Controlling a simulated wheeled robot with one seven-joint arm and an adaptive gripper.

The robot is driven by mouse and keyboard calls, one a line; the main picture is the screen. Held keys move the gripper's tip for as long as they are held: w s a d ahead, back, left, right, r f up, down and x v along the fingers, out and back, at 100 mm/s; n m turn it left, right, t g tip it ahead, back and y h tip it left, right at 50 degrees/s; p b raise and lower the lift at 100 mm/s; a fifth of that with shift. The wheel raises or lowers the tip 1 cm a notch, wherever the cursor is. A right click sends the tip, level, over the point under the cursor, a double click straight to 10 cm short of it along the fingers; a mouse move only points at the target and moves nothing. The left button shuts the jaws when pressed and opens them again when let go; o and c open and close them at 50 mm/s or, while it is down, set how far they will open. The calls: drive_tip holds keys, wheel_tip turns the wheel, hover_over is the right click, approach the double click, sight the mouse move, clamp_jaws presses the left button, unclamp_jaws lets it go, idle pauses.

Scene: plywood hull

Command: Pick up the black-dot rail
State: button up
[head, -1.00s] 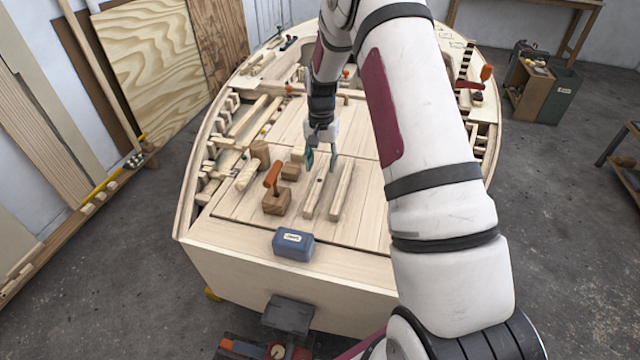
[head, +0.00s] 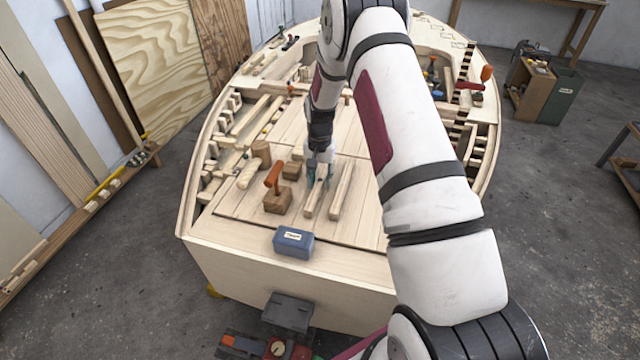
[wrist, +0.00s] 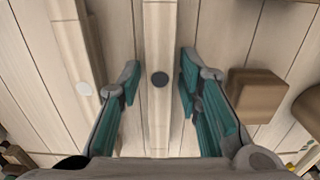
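The black-dot rail (head: 313,204) is a pale wooden strip lying on the deck, the left of two rails in the head view. In the wrist view the rail (wrist: 160,120) runs up the middle, its black dot between my fingers. My gripper (wrist: 160,76) is open, with one teal finger on each side of the rail and a gap on both sides. In the head view my gripper (head: 318,176) is over the rail's far part and hides it. I cannot tell how far down the fingertips reach.
A similar rail (head: 342,192) lies close by on the right; in the wrist view this rail (wrist: 72,45) has a white dot. A wooden block (wrist: 256,95) is near the other finger. An orange-handled block (head: 277,200) and a blue box (head: 293,243) sit nearer on the deck.

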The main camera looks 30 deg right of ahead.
sight(320, 180)
clamp_jaws()
drive_tip(key=shift+r, duration=0.1)
drive_tip(key=shift+r, duration=0.45)
wheel_tip(320, 180, up, 2)
drive_tip(key=shift+w+r+b, duration=0.1)
drive_tip(key=shift+b, duration=0.25)
drive_tip(key=shift+s+d+r, duration=0.2)
drive_tip(key=shift+s+d, duration=0.2)
drive_tip(key=shift+d, duration=0.2)
drive_tip(key=s+d, duration=0.2)
drive_tip(key=d, duration=0.2)
drive_tip(key=s+d+r+b, duration=0.1)
drive_tip(key=s+d, duration=0.2)
drive_tip(key=d, duration=0.1)
drive_tip(key=s+d, duration=0.2)
drive_tip(key=d, duration=0.2)
drive_tip(key=shift+s+d+r+b, duration=0.15)
drive_tip(key=shift+s+d+b, duration=0.15)
drive_tip(key=shift+b, duration=0.1)
